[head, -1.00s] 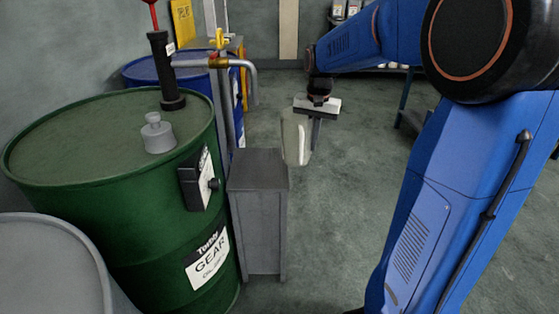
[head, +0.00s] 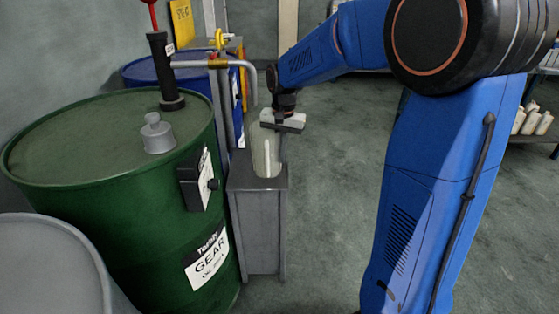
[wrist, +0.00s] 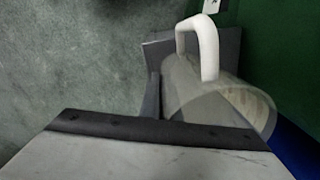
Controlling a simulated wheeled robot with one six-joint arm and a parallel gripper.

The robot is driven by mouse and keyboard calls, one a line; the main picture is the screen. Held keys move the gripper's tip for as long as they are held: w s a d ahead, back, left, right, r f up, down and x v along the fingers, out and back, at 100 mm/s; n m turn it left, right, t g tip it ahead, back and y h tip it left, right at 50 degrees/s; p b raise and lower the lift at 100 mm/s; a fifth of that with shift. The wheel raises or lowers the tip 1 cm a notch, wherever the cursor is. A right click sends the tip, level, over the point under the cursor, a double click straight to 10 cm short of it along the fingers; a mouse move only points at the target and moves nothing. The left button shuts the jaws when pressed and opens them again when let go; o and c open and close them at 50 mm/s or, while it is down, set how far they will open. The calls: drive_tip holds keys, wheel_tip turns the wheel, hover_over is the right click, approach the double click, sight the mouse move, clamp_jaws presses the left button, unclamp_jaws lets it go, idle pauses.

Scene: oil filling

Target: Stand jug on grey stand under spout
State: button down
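The jug (head: 264,152), pale and translucent, is upright over the top of the grey stand (head: 262,235) in the head view. I cannot tell whether its base touches the stand. The bent metal spout (head: 252,88) ends just above the jug's rim, towards its left side.
A green gear-oil drum (head: 110,215) with a black hand pump (head: 166,75) stands left of the stand. A blue drum (head: 150,70) is behind it. A grey container (head: 50,265) is at the front left. The floor (head: 335,190) right of the stand is clear.

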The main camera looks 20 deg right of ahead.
drive_tip(key=shift+a+f, duration=0.15)
drive_tip(key=shift+f, duration=1.05)
drive_tip(key=c, duration=2)
unclamp_jaws()
drive_tip(key=shift+f, duration=0.15)
